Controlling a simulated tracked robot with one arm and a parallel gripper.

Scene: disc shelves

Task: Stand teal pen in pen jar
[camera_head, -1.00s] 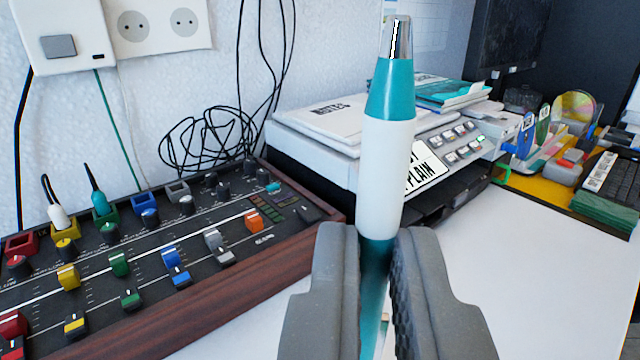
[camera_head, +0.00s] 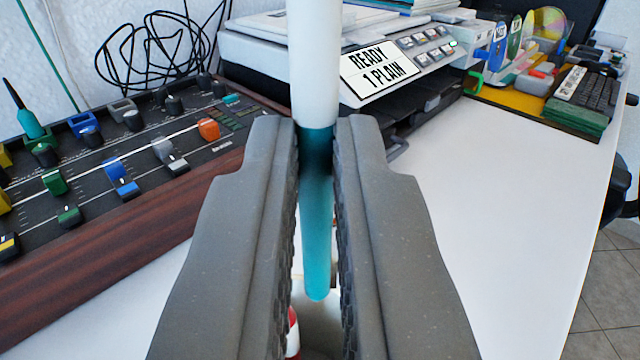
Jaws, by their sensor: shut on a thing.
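Below that end, between the jaws, are a small red-and-white thing (camera_head: 292,335) and a pale grey patch, mostly hidden. I cannot tell whether these belong to the pen jar.
A mixing console (camera_head: 110,165) with coloured knobs is at left. A printer (camera_head: 385,60) with a "READY 1 PLAIN" label stands behind. A keyboard (camera_head: 590,90) and disc racks are at far right. The white table (camera_head: 480,200) is clear to the right.

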